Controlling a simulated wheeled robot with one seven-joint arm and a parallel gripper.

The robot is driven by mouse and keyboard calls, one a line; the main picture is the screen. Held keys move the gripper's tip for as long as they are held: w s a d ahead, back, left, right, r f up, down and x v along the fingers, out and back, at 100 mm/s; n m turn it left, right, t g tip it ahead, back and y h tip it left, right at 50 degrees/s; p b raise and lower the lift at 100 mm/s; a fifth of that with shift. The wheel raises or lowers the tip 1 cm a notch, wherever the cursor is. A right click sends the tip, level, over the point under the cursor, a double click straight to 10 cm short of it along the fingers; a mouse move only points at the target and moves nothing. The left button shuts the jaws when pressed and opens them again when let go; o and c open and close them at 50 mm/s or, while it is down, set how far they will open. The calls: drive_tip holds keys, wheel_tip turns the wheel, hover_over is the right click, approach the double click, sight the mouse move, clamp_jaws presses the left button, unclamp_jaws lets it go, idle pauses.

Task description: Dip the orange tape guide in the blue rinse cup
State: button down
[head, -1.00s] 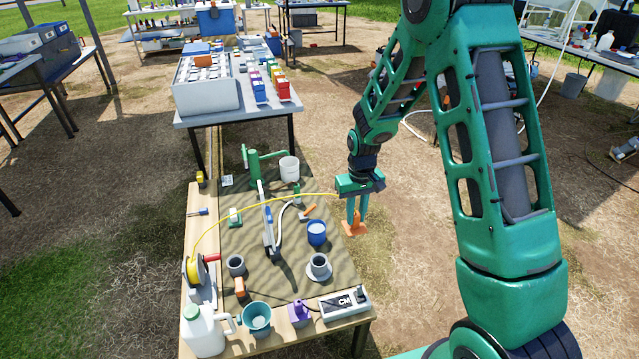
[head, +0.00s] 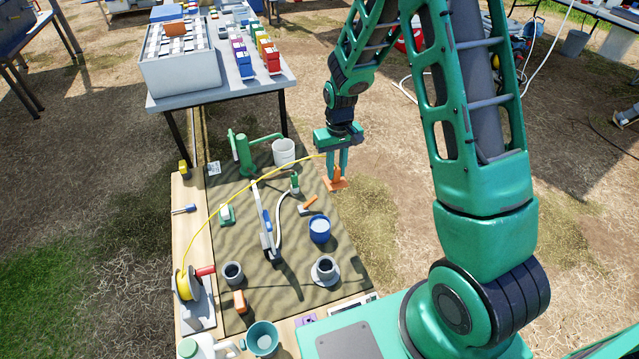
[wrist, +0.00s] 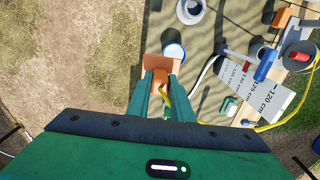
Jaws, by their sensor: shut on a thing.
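My gripper (head: 338,175) is shut on the orange tape guide (head: 336,184) and holds it up near the right edge of the table, with the yellow tape (head: 228,195) running to it from the reel (head: 186,284). The blue rinse cup (head: 320,230) stands upright on the mat, nearer to me than the guide. In the wrist view the orange guide (wrist: 156,65) sits between the fingers, beside the blue cup (wrist: 174,54), which is partly covered. I cannot tell the exact height of the guide over the table.
A grey cup on a saucer (head: 325,270) and another dark grey cup (head: 233,272) stand nearby. A green pump stand (head: 243,155) and a white bucket (head: 284,152) are at the back. A tall probe stand (head: 266,225) rises mid-mat. The ground right of the table is free.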

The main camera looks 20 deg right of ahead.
drive_tip(key=shift+d, duration=0.45)
drive_tip(key=m, duration=0.1)
drive_tip(key=a+f+m, duration=0.1)
drive_tip(key=m, duration=0.1)
drive_tip(key=shift+w+f+m, duration=0.1)
drive_tip(key=shift+f+m, duration=0.1)
drive_tip(key=shift+m, duration=0.1)
drive_tip(key=a+f+m, duration=0.5)
drive_tip(key=f+m, duration=0.1)
drive_tip(key=m, duration=0.8)
drive_tip(key=shift+m, duration=0.3)
drive_tip(key=shift+f, duration=2.95)
drive_tip(key=shift+f, duration=0.2)
wheel_tip(320, 180, down, 6)
